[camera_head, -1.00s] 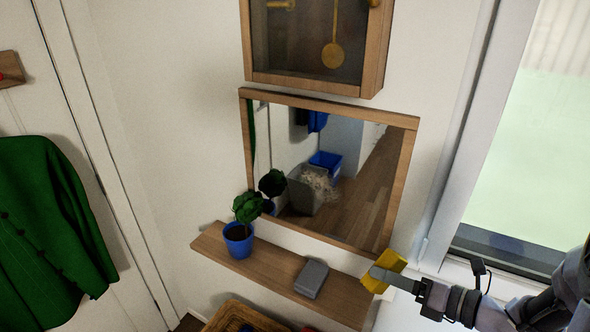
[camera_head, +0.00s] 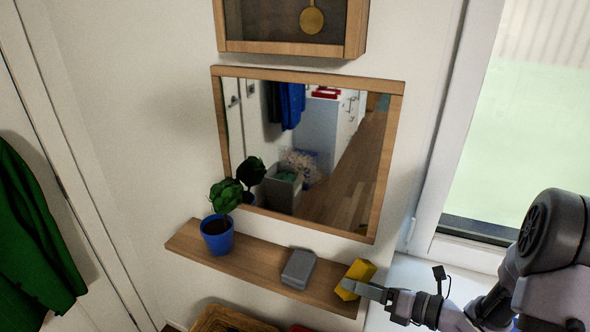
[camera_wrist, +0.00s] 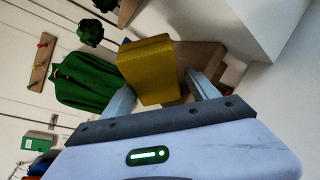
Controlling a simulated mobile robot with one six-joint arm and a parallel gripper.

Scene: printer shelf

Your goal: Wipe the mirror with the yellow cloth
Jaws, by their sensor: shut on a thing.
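The mirror (camera_head: 330,165) hangs on the wall in a wooden frame, below a clock case. The yellow cloth (camera_head: 358,274) is a folded, block-like piece over the right end of the wooden shelf. My gripper (camera_head: 352,285) is shut on it, below and a little right of the mirror's lower edge. In the wrist view the cloth (camera_wrist: 150,72) sits between the two fingers of my gripper (camera_wrist: 160,92). The cloth appears apart from the mirror glass. I cannot tell whether it touches the shelf.
The wooden shelf (camera_head: 245,262) under the mirror holds a plant in a blue pot (camera_head: 217,236) at left and a grey box (camera_head: 298,268) near the cloth. A window (camera_head: 490,130) is at right, a green coat (camera_head: 35,235) at left. A basket (camera_head: 225,320) is below.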

